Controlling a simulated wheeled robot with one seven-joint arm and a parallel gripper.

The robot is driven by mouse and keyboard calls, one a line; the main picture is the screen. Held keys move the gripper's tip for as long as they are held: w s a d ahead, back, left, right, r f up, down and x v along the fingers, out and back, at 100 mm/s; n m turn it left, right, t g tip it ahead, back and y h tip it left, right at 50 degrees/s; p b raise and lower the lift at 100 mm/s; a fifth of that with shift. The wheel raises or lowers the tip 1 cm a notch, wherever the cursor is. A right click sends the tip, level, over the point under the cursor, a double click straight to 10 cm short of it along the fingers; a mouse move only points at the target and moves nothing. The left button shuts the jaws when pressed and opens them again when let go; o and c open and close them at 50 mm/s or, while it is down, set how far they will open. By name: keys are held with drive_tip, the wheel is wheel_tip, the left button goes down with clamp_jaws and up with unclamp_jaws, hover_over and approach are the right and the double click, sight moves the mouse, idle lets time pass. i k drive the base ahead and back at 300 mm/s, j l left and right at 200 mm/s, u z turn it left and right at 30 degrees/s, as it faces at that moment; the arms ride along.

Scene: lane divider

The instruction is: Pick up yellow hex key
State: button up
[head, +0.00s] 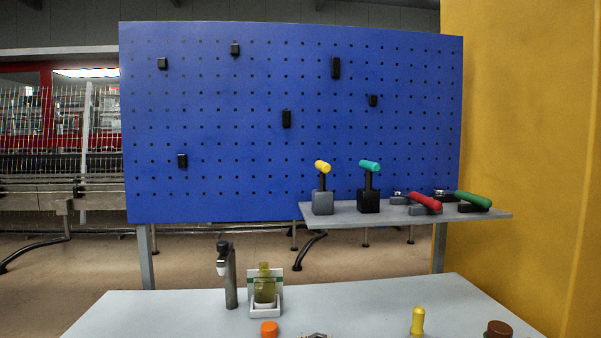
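A yellow-handled tool (322,167), which looks like the yellow hex key, stands on the shelf with its dark shaft upright in a grey block (322,203). Its short yellow grip sits across the top of the shaft. Another yellow item (417,321) stands upright at the front of the table, cut off by the lower edge, so I cannot tell what it is. My gripper is not clearly visible in the head view.
A teal-handled tool (369,166) stands in a black block (368,202) just right of it. Red (426,202) and green (473,200) handled tools lie farther right on the grey shelf (400,219). A blue pegboard (220,120) rises behind. A bottle (264,286) stands on the table (170,310).

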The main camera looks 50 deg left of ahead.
sight(324, 168)
drive_tip(key=i+j+u, duration=0.1)
drive_tip(key=u, duration=0.3)
drive_tip(key=i+u, duration=0.5)
drive_tip(key=u, duration=0.3)
drive_tip(key=i+l+u, duration=0.15)
drive_tip(key=u, duration=0.25)
